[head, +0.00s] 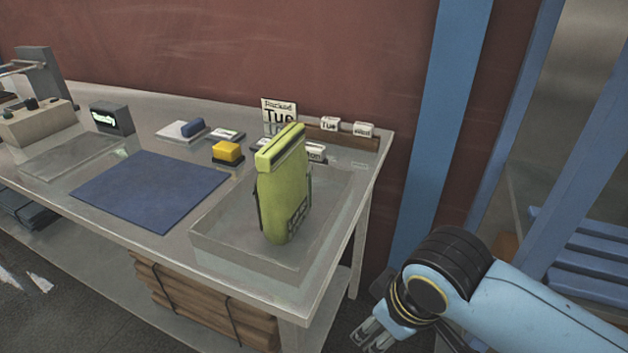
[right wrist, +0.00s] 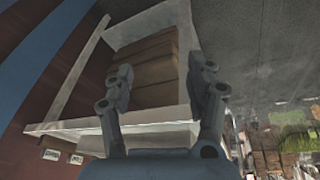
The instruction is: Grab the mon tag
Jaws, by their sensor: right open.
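A small white tag ending in "on" (head: 317,154) sits behind the green pouch (head: 285,190); its left part is hidden, so I cannot read the full word. The upright green pouch stands in the clear tray (head: 225,246) on the table. My right gripper (head: 372,338) is open and empty, low beside the table's right end, well apart from the tag. Its two spread fingers (right wrist: 162,85) also show in the right wrist view. My left gripper is not in view.
A "Tue" tag (head: 330,124) and another white tag (head: 363,130) sit on a brown rack (head: 345,138) at the table's back right. A "Tue" sign (head: 279,114) stands beside them. A yellow block (head: 227,151) and blue mat (head: 150,190) lie left. A blue post (head: 440,130) rises right.

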